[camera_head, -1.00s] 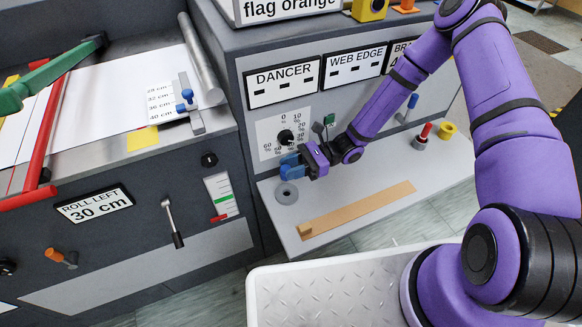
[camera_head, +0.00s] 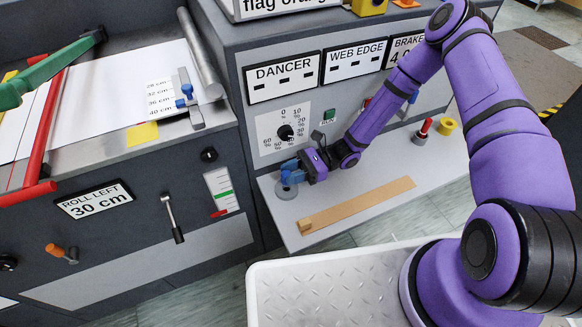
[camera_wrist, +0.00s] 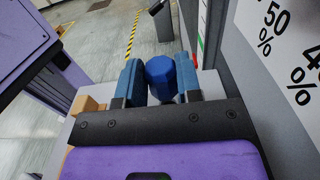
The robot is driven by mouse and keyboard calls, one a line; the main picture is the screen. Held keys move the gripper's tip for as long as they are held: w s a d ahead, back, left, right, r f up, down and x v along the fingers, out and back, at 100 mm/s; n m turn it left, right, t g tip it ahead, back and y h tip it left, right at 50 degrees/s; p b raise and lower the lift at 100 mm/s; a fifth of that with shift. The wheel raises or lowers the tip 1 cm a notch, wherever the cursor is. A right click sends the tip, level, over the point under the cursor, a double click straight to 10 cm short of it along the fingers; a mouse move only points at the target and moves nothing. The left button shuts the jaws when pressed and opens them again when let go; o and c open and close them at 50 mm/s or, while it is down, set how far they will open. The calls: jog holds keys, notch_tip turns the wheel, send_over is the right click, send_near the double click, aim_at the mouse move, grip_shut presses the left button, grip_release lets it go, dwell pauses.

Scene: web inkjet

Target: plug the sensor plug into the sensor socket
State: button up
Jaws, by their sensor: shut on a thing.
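My gripper (camera_head: 290,173) is low over the shelf under the dial, shut on a blue plug. In the wrist view the blue plug (camera_wrist: 160,75) stands between the two blue fingers (camera_wrist: 159,83) as a rounded, faceted end. In the head view the fingers mostly cover it. A grey ring-shaped socket (camera_head: 285,192) lies on the shelf right below the gripper. Its hole is hidden by the gripper and plug. I cannot tell whether the plug's lower end is inside the hole or only above it.
The grey shelf (camera_head: 350,222) carries a wooden strip (camera_head: 357,205), a red-topped post (camera_head: 423,131) and a yellow ring (camera_head: 446,126). The panel with a dial (camera_head: 286,132) rises close behind the gripper.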

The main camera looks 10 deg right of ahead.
aim_at(292, 186)
jog(key=shift+f, duration=0.6)
jog(key=shift+f, duration=1.05)
dwell(1.2)
jog(key=o, duration=1)
jog(key=shift+d, duration=0.1)
jog(key=v, duration=1)
jog(key=shift+w+d, duration=0.1)
jog(key=shift+d, duration=0.2)
